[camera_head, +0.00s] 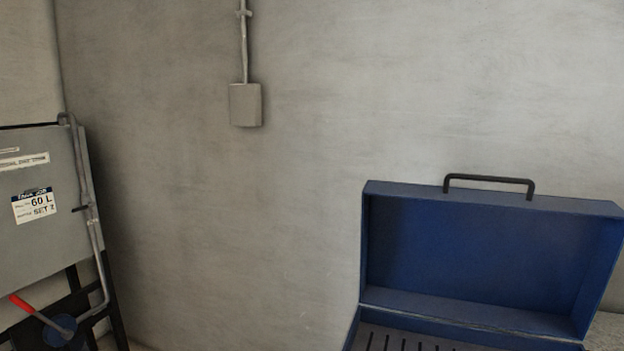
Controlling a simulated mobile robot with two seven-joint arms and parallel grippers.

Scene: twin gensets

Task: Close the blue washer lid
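The blue washer lid (470,254) stands open and upright at the right of the head view, its hollow inner side facing me. A dark bar handle (488,178) sits on its top edge. Below it is the blue washer body (470,332), joined along the lid's lower edge. A slotted dark surface (400,343) shows inside the body, and the rest is cut off by the bottom of the picture. Neither of my grippers is in view.
A grey tank (40,230) labelled 60 L stands on dark legs at the left, with a pipe and a red-handled valve (22,304). A grey box (245,105) with conduit is on the plain wall (240,220) behind. The floor is mostly hidden.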

